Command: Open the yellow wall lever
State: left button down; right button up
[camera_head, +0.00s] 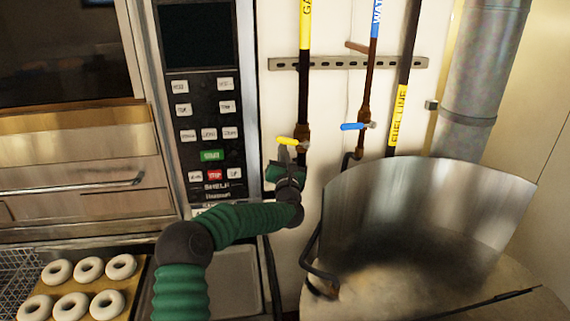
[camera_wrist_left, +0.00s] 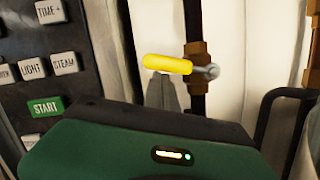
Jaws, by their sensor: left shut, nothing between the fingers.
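The yellow wall lever (camera_head: 287,141) sits on the gas pipe (camera_head: 303,90), which has a yellow label. The lever points left from its brass valve, nearly level, and it also shows in the left wrist view (camera_wrist_left: 167,64). My left gripper (camera_head: 284,155) is just below the lever, with its fingers pointing up. In the left wrist view the grey fingers (camera_wrist_left: 162,92) are shut and empty, right under the lever. I cannot tell whether they touch it. My right gripper is not in view.
A blue lever (camera_head: 353,126) sits on the water pipe to the right. A control panel (camera_head: 205,110) is on the left. A large metal kettle (camera_head: 420,210) stands at the right, and a tray of bagels (camera_head: 78,290) lies at the lower left.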

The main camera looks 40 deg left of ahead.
pick_arm(q)
notch_tip(320, 180, up, 3)
jog(key=m, duration=0.2)
jog(key=m+h, duration=0.1)
jog(key=m, duration=0.1)
jog(key=shift+w+d+m+t+b, duration=0.1)
jog(key=shift+d+m+t+b, duration=0.05)
jog(key=shift+m+t+b, duration=0.2)
jog(key=shift+w+d+r+m+h+p, duration=0.55)
jog(key=shift+r+m+p, duration=0.3)
jog(key=shift+m, duration=0.85)
jog(key=shift+w+d+r+m+h+p, duration=0.45)
jog(key=shift+w+r+m+p, duration=0.35)
jog(key=shift+m, duration=0.85)
jog(key=shift+w+d+r+m+h+p, duration=0.5)
jog(key=shift+r+m+p, duration=0.35)
jog(key=shift+m, duration=0.85)
jog(key=shift+w, duration=0.1)
